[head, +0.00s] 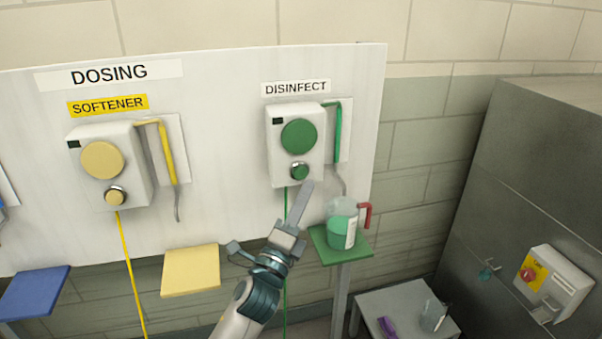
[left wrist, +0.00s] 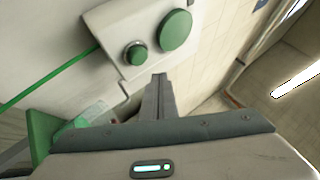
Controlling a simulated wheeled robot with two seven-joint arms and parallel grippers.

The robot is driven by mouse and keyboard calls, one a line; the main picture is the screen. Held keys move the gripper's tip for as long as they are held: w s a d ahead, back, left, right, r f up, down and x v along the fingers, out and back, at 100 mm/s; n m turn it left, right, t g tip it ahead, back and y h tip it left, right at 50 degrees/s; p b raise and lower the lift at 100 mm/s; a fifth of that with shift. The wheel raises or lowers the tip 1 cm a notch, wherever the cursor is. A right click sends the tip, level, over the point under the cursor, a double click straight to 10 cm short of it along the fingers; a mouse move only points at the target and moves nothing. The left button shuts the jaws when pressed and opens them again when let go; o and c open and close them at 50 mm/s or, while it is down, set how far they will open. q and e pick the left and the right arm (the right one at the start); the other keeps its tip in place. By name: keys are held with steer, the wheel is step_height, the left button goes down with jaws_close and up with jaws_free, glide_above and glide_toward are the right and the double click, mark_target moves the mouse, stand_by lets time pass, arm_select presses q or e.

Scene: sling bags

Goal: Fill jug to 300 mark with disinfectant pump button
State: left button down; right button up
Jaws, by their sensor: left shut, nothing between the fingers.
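The disinfectant pump (head: 297,143) is a white box on the dosing panel under the DISINFECT label, with a large green disc and a small green button (head: 299,171) below it. In the left wrist view the button (left wrist: 136,53) is just ahead of the fingertips. The clear jug (head: 342,226) with a red handle stands on a green shelf (head: 329,250) under the pump's spout, with green liquid in it. Its marks are too small to read. My left gripper (head: 305,188) is shut and empty, its tips just below the button; contact cannot be told. My right gripper is not in view.
The softener pump (head: 108,163) with its yellow shelf (head: 190,270) is to the left, and a blue shelf (head: 33,291) is at far left. A grey table (head: 385,298) with a purple item and a clear container is at lower right, near a grey metal cabinet (head: 545,160).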

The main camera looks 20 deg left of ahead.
arm_select(q)
steer(key=shift+s+d, duration=0.65)
steer(key=shift+s, duration=0.3)
steer(key=shift+f, duration=0.1)
